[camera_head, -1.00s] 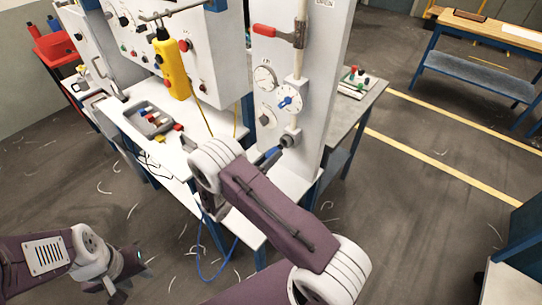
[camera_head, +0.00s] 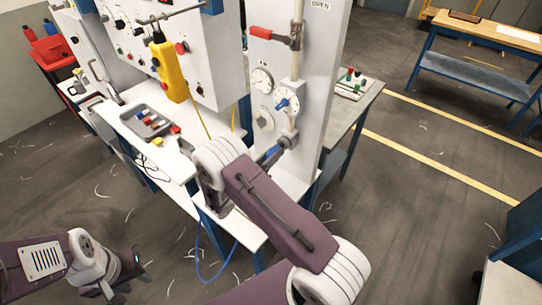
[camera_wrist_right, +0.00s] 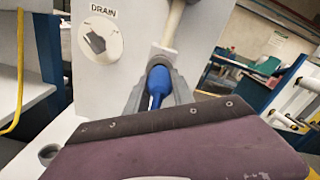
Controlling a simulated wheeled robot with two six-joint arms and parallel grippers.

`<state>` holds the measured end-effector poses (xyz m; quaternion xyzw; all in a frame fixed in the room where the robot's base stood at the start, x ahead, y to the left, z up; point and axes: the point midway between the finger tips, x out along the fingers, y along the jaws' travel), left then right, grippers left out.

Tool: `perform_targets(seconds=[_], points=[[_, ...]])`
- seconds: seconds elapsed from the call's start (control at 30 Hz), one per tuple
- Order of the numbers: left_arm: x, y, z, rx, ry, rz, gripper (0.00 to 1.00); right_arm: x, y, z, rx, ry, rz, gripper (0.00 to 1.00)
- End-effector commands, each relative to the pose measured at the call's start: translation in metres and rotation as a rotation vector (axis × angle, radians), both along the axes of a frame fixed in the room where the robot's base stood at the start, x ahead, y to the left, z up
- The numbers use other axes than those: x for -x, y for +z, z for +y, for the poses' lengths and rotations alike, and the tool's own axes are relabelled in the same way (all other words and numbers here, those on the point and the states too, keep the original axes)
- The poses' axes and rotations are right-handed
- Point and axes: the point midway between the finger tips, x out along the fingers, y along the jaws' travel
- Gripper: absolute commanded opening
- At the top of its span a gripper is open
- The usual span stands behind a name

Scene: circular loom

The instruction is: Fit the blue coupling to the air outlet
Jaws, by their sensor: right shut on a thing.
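The blue coupling (camera_head: 272,152) is in my right gripper in front of the grey panel. In the right wrist view the coupling (camera_wrist_right: 157,84) sits between the two grey fingers of my right gripper (camera_wrist_right: 158,92), shut on it. The air outlet (camera_head: 288,139) is the grey fitting low on the panel, under the blue-handled dial. The coupling's tip is close to it; I cannot tell whether they touch. My right wrist hides most of that gripper in the head view. My left gripper (camera_head: 116,290) is low at the left, away from the panel; its fingers are unclear.
A blue hose (camera_head: 199,255) hangs below the bench. A grey tray of coloured parts (camera_head: 147,122) lies on the bench, and a yellow pendant (camera_head: 169,70) hangs above it. A red-handled valve (camera_head: 268,34) and gauges are on the panel. The floor to the right is open.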

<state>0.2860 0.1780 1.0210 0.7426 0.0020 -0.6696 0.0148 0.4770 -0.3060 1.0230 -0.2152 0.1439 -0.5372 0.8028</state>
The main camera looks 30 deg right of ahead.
Motion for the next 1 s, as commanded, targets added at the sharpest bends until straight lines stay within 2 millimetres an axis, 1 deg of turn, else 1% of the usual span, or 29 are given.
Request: perform_targets(seconds=[0.47, 0.9, 0.93, 0.97, 1.0], points=[[0.0, 0.0, 0.0, 0.0, 0.0, 0.0, 0.36, -0.001, 0.0, -0.002, 0.0, 0.0, 0.0, 0.0], [0.0, 0.0, 0.0, 0.0, 0.0, 0.0, 0.36, -0.005, 0.0, -0.013, 0.0, -0.001, 0.0, 0.0], [0.0, 0.0, 0.0, 0.0, 0.0, 0.0, 0.36, -0.006, 0.0, -0.013, 0.0, -0.001, 0.0, 0.32], [0.0, 0.0, 0.0, 0.0, 0.0, 0.0, 0.36, -0.006, 0.0, -0.013, 0.0, 0.0, 0.0, 0.4], [0.0, 0.0, 0.0, 0.0, 0.0, 0.0, 0.36, -0.005, 0.0, -0.013, 0.0, 0.0, 0.0, 0.51]])
